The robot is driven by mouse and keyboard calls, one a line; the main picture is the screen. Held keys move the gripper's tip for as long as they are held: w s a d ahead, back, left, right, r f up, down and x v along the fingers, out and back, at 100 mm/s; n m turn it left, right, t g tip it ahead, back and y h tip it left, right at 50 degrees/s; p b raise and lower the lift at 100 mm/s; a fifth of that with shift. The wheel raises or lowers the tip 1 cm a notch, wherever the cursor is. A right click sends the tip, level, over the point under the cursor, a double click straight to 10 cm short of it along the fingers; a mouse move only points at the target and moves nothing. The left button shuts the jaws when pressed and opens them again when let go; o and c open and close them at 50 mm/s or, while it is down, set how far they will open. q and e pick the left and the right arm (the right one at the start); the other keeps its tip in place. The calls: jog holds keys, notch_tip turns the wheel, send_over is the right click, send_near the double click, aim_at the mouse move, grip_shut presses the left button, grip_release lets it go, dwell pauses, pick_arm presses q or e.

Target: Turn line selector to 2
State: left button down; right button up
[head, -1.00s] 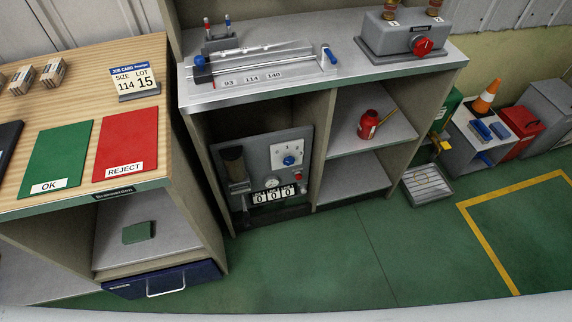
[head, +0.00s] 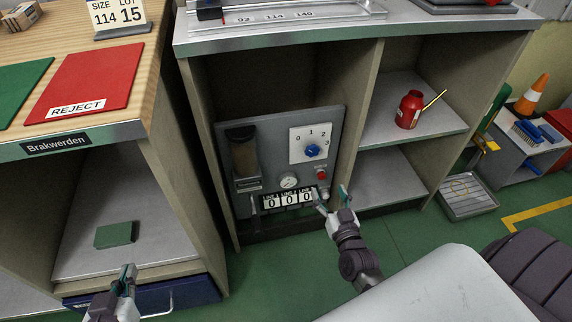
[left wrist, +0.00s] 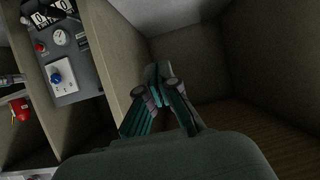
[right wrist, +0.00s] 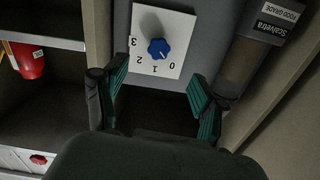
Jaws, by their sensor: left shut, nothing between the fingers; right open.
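The line selector is a blue knob (head: 312,150) on a white plate (head: 297,156) marked 0, 1, 2, 3, on the grey panel in the lower cabinet bay. The knob also shows upside down in the right wrist view (right wrist: 158,48) and small in the left wrist view (left wrist: 56,78). I cannot tell surely which number it points to. My right gripper (head: 332,196) is open and empty, in front of the panel, below and right of the knob in the head view. In the right wrist view the knob lies beyond the fingertips, untouched. My left gripper (head: 127,272) is shut and empty by the left bench.
The panel also carries a gauge (head: 288,181), a red button (head: 321,174), counters (head: 290,199) and a hopper (head: 243,157). The cabinet's divider (head: 358,120) stands close to the right of the panel. A red oil can (head: 409,110) stands on the shelf beyond.

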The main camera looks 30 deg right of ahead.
jog(key=b, duration=0.2)
send_near(313, 153)
jog(key=a+x, duration=0.1)
jog(key=x, duration=0.4)
jog(key=d+b+x, duration=0.1)
jog(key=x, duration=0.2)
jog(key=shift+b, duration=0.3)
jog(key=shift+w+d, duration=0.15)
jog(key=shift+w, duration=0.4)
pick_arm(q)
notch_tip(313, 153, up, 16)
jog(key=d+t+h, duration=0.2)
jog(key=t+h, duration=0.1)
jog(key=t, duration=0.7)
jog(key=shift+r, duration=0.15)
jog(key=shift+w, duration=0.1)
pick_arm(e)
jog(key=shift+c, duration=0.2)
jog(key=c, duration=1.1)
